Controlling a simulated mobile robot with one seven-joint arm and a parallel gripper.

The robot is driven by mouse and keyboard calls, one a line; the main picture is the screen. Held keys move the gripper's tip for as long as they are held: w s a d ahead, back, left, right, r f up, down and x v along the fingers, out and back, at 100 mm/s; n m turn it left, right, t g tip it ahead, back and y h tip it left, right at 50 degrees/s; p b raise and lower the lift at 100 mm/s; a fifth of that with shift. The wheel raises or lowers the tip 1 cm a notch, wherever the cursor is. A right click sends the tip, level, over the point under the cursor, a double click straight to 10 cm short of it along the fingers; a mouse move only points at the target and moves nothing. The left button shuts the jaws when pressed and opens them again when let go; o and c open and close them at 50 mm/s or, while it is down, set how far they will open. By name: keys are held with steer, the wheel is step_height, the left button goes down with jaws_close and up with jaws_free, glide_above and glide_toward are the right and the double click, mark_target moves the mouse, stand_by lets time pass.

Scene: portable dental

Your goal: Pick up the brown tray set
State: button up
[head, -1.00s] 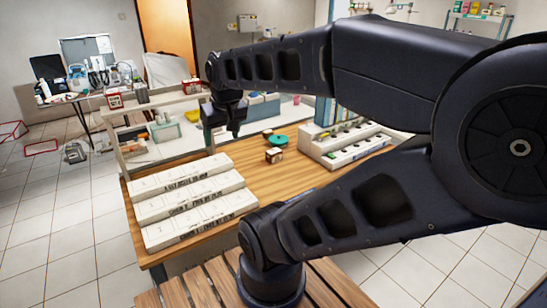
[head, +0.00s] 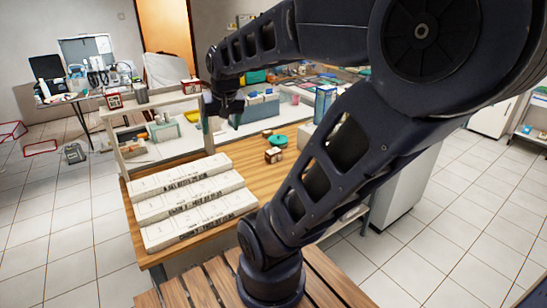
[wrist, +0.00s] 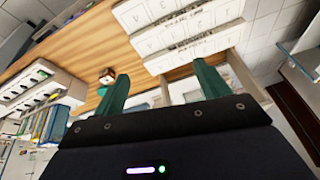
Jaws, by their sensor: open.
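A small brown and white block (head: 273,155) sits on the wooden table beside a round green item (head: 277,140). My gripper (head: 225,116) is over the table's far side, beyond and left of the block. In the wrist view my gripper (wrist: 163,88) has two green fingers spread wide apart with nothing held between them. No other thing in view is clearly a brown tray set.
Long white lettered boxes (head: 195,200) lie in rows on the table's left part. A white rack (wrist: 32,85) stands at the left in the wrist view. A shelf with bins (head: 165,133) borders the table's far side. Bare wood lies between the boxes and the block.

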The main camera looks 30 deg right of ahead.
steer(key=w+d+f+m, duration=0.35)
steer(key=w+d, duration=0.25)
steer(key=w, duration=0.4)
steer(key=m+g+h, duration=0.4)
steer(key=m, duration=0.8)
glide_toward(273, 151)
steer(key=shift+s+f+h, duration=0.2)
steer(key=shift+f+h, duration=0.1)
steer(key=shift+f, duration=0.75)
steer(key=x, duration=0.4)
steer(key=shift+f, duration=0.15)
steer(key=shift+w+x, duration=0.15)
steer(key=shift+x, duration=1.2)
steer(key=shift+w+x, duration=0.15)
steer(key=shift+x, duration=1.15)
steer(key=shift+d, duration=0.1)
steer(key=c, duration=1.2)
